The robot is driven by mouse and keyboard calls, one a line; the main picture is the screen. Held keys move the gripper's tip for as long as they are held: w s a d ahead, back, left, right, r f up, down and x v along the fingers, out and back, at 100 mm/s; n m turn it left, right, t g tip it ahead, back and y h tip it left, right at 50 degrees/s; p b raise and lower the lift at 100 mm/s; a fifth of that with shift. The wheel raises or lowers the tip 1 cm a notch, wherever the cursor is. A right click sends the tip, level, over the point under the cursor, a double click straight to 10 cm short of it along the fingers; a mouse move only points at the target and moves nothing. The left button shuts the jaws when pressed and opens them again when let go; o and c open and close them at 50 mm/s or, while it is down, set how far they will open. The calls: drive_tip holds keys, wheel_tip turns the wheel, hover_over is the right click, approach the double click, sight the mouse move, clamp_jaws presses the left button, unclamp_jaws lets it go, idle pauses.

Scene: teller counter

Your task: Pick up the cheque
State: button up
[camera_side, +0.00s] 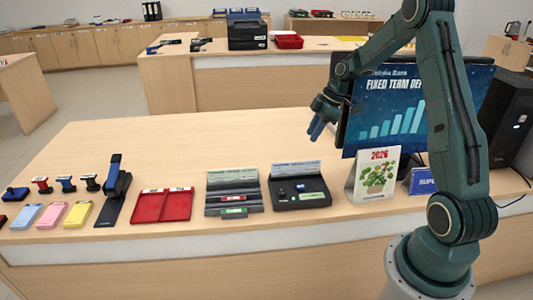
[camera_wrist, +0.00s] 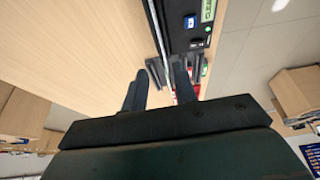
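A pale green printed slip (camera_side: 232,175) that looks like a cheque stands along the back of a grey stepped holder (camera_side: 234,203) in the side view. A similar pale slip (camera_side: 296,169) lies along the back of a black tray (camera_side: 302,202) to its right. I cannot tell which one is the cheque. My gripper (camera_side: 315,130) is above and behind the black tray, near the monitor, touching nothing. In the wrist view my gripper (camera_wrist: 160,80) shows two dark fingers apart with nothing held. No slip is clearly seen there.
A desk calendar (camera_side: 373,175) and monitor (camera_side: 420,110) stand right of the trays. A red tray (camera_side: 162,204), a stapler-like black and blue device (camera_side: 114,190) and several stamps and coloured pads are to the left. The counter behind the trays is bare.

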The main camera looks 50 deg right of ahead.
sight(297, 162)
drive_tip(key=shift+x, duration=3.9)
drive_tip(key=shift+a+f, duration=0.1)
drive_tip(key=shift+x, duration=2.5)
drive_tip(key=shift+c, duration=0.2)
clamp_jaws()
